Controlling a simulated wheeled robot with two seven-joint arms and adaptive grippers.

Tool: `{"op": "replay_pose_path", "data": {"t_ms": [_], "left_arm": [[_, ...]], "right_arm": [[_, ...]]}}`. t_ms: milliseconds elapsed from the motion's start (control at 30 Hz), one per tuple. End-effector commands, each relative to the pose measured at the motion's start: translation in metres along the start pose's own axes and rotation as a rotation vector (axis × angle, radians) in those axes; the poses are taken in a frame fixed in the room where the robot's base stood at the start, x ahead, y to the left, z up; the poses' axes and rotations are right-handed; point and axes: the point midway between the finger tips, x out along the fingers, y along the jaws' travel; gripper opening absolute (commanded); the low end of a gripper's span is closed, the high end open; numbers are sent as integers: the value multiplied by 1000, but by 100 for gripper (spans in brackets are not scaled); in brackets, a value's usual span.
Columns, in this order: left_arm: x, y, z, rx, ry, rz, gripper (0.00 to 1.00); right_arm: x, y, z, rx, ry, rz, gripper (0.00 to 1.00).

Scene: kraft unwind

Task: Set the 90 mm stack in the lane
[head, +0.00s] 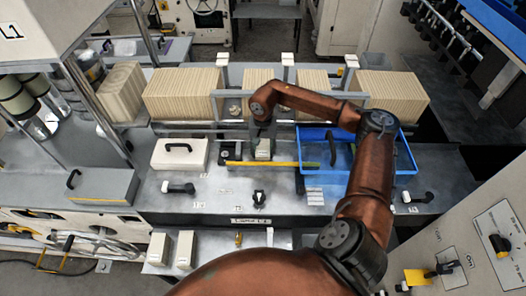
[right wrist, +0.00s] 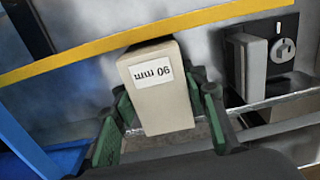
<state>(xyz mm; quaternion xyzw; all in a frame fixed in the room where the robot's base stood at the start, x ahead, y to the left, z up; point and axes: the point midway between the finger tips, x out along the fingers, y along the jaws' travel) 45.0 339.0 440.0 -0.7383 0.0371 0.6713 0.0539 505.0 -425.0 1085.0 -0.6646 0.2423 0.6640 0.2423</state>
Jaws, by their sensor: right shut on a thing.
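The 90 mm stack (head: 263,150) is a small beige block with a white label. In the right wrist view the stack (right wrist: 157,98) shows its "90 mm" label upside down. My right gripper (head: 262,144) is shut on it, and its green-padded fingers (right wrist: 160,112) lie along both sides. The stack is just beside the yellow bar (head: 285,164), which also crosses the right wrist view (right wrist: 110,46). I cannot tell whether the stack touches the surface below. Long beige stacks (head: 185,94) stand in a row at the back, with gaps between some. My left gripper is out of view.
A blue tray (head: 408,158) lies right of the gripper, partly behind my arm. A white box with a black handle (head: 180,153) and a black fixture (right wrist: 262,62) stand left. Two small beige blocks (head: 159,249) stand at the front left. The grey bench between has clear patches.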

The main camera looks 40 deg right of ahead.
Motion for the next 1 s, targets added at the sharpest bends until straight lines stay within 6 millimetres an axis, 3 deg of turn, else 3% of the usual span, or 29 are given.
{"op": "replay_pose_path", "data": {"t_ms": [300, 333, 600, 867, 1000], "left_arm": [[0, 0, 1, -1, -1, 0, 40], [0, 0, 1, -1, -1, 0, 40], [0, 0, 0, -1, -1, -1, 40], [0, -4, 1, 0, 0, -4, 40], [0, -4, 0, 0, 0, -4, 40]], "right_arm": [[-1, 0, 0, 0, 0, 0, 14], [-1, 0, 0, 0, 0, 0, 42], [0, 0, 0, 0, 0, 0, 60], [-1, 0, 0, 0, 0, 0, 60], [-10, 0, 0, 0, 1, 0, 60]]}}
